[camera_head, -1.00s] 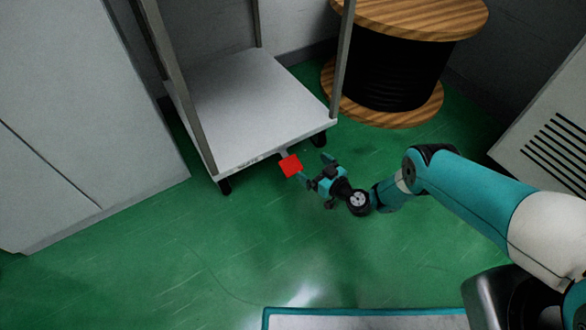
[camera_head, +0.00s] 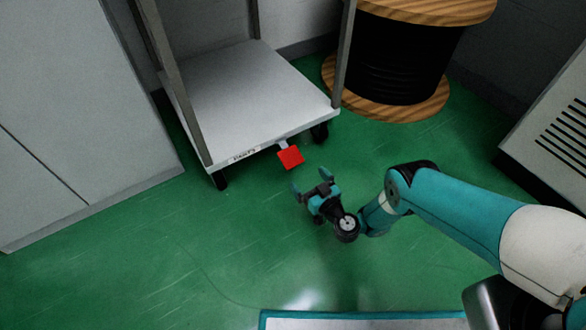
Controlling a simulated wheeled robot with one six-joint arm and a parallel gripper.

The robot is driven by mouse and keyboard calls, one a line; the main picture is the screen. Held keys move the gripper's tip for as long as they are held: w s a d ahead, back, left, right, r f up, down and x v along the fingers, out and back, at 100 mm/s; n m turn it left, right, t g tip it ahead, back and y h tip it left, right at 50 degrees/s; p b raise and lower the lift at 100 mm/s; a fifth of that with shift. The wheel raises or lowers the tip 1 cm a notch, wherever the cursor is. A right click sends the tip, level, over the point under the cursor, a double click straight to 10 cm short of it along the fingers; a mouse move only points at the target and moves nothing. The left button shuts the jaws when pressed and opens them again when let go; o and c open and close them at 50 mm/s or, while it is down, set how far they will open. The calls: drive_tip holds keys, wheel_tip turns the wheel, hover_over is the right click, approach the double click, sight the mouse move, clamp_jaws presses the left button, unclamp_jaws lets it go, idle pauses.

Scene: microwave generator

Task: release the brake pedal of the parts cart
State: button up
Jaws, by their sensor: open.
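The parts cart (camera_head: 245,95) has a light grey lower deck, grey posts and black casters. A label that appears to read "PARTS" is on its front edge. The red brake pedal (camera_head: 290,157) sticks out on a short bar from below the front edge, toward the right caster. My gripper (camera_head: 310,181) is open and empty. It is just below and right of the pedal in the picture, with a gap of green floor between. Its fingers point up toward the pedal and cart. Nothing hides the pedal.
A large cable reel (camera_head: 395,60) with wooden flanges stands right of the cart. A grey cabinet (camera_head: 80,110) is at left, and a slotted grey box (camera_head: 560,140) at right. The green floor (camera_head: 180,245) in front of the cart is clear.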

sight(294, 162)
drive_tip(key=b+x, duration=0.7)
drive_tip(key=b, duration=0.1)
drive_tip(key=shift+w+a+f+b, duration=0.2)
drive_tip(key=shift+w+a+b, duration=0.05)
drive_tip(key=shift+a+b, duration=0.05)
drive_tip(key=shift+w+a+r+b, duration=0.25)
drive_tip(key=shift+w+a+b, duration=0.15)
drive_tip(key=shift+w+b, duration=0.25)
